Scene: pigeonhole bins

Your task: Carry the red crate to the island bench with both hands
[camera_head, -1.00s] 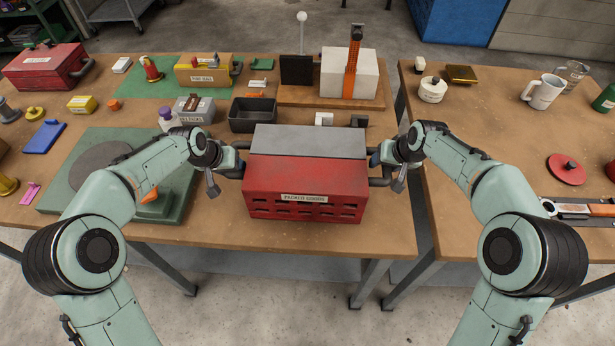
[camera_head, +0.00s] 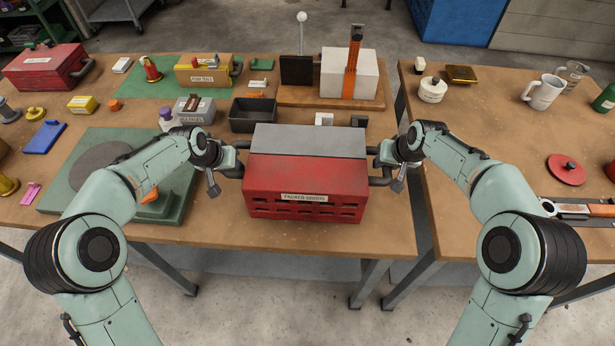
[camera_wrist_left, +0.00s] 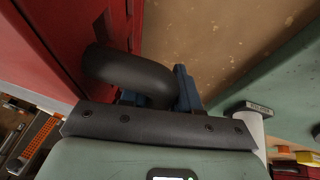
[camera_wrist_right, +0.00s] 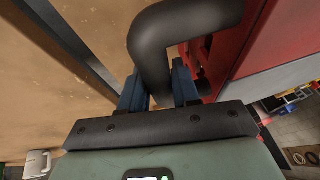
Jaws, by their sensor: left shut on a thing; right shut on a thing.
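The red crate (camera_head: 305,185) has a grey top and a label reading "PACKED GOODS", and is at the front of the wooden bench in the head view. It has a black handle on each end. My left gripper (camera_head: 234,165) is shut on its left handle; in the left wrist view the blue fingers straddle that black handle (camera_wrist_left: 130,72). My right gripper (camera_head: 378,165) is shut on the right handle; the right wrist view shows the blue fingers around that handle (camera_wrist_right: 150,45). Whether the crate's underside touches the bench cannot be told.
A green board (camera_head: 182,205) with a grey disc is left of the crate. A black tray (camera_head: 252,116) and a white box (camera_head: 348,74) on a wooden board stand behind. A second bench (camera_head: 480,130) is across a narrow gap on the right. Another red box (camera_head: 40,66) is far left.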

